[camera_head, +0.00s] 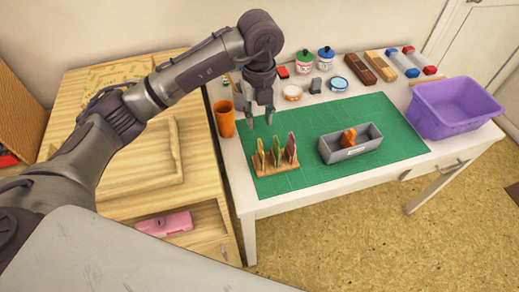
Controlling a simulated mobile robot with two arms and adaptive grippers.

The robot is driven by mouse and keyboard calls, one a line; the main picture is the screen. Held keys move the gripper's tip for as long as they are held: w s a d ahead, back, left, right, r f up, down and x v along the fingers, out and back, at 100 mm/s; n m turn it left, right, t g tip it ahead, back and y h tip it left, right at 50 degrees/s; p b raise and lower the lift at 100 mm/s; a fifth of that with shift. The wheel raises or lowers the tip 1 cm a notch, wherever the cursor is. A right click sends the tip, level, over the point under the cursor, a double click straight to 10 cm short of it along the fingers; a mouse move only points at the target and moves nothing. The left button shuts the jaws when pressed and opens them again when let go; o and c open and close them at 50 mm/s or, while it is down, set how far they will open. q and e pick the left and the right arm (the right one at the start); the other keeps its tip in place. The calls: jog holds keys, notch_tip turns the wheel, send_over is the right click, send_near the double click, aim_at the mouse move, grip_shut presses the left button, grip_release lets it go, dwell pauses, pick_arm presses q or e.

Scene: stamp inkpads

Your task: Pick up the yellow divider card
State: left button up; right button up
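The yellow divider card (260,151) appears to be the leftmost of several upright coloured cards in a small wooden holder (275,167). A green card (275,152) and a reddish-pink card (291,148) stand beside it. The holder is at the front left of the green mat (313,184). My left gripper (260,122) points down above and behind the cards, with its fingers apart and nothing visible between them. It looks clear of the cards. My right gripper is not in view.
A grey box (368,153) with an orange object (348,138) is right of the holder. An orange cup (224,120) stands left of the gripper. Jars, inkpads and blocks line the back. A purple bin (456,124) is at the right.

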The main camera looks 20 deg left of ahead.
aim_at(261, 146)
pick_arm(q)
jog(key=f+p, duration=0.1)
jog(key=f, duration=0.5)
jog(key=f+p, duration=0.1)
jog(key=f, duration=0.5)
jog(key=shift+d, duration=0.2)
jog(key=shift+f, duration=0.45)
grip_shut()
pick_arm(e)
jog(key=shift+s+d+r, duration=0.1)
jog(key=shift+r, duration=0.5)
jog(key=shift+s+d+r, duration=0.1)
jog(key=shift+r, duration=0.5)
